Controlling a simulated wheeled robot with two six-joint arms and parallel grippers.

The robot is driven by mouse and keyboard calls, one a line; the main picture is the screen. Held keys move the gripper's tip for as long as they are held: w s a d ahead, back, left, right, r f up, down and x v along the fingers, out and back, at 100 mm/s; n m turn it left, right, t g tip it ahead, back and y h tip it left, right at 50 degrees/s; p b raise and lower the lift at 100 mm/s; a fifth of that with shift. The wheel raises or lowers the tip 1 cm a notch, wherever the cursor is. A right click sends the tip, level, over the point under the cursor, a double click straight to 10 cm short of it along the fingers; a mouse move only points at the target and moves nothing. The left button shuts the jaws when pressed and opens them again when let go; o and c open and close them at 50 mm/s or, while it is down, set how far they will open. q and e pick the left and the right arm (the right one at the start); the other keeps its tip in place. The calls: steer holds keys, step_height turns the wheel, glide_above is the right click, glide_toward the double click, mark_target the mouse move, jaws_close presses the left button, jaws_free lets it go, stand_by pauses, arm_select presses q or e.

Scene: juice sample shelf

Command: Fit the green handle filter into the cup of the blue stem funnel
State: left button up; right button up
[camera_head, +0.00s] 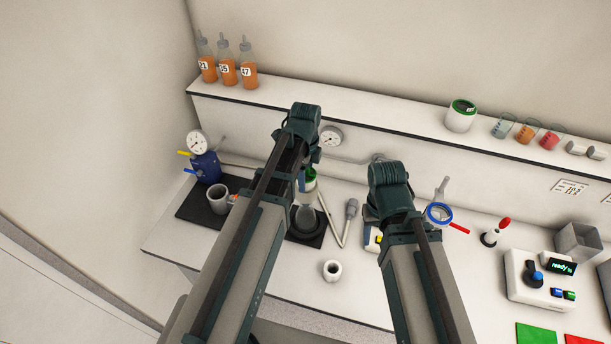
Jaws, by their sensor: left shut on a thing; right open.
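My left gripper (303,170) is largely hidden behind its own wrist, above the black mat. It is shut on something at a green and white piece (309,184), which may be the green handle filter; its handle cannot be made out. A clear flask (305,217) stands below on a dark round base. My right gripper (376,217) is open, mostly hidden by its wrist, near a small white and yellow thing (371,240). The blue stem funnel cannot be clearly identified. A blue-rimmed round piece with a red handle (439,214) is to the right.
A blue pump with a gauge (205,166) and a grey cup (217,199) are at left. A white cup (332,270) stands near the front edge. A grey-headed tool (351,208) lies between the arms. A display device (535,280) is at right.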

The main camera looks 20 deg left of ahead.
arm_select(q)
steer(key=shift+f, duration=0.35)
steer(key=shift+r, duration=0.25)
steer(key=shift+r+p, duration=0.6)
steer(key=shift+f+b, duration=0.9)
stand_by(0.3)
steer(key=shift+r, duration=0.25)
steer(key=shift+r+p, duration=0.65)
steer(key=shift+p, duration=0.25)
steer(key=shift+f+b, duration=0.7)
steer(key=shift+f, duration=0.05)
stand_by(0.4)
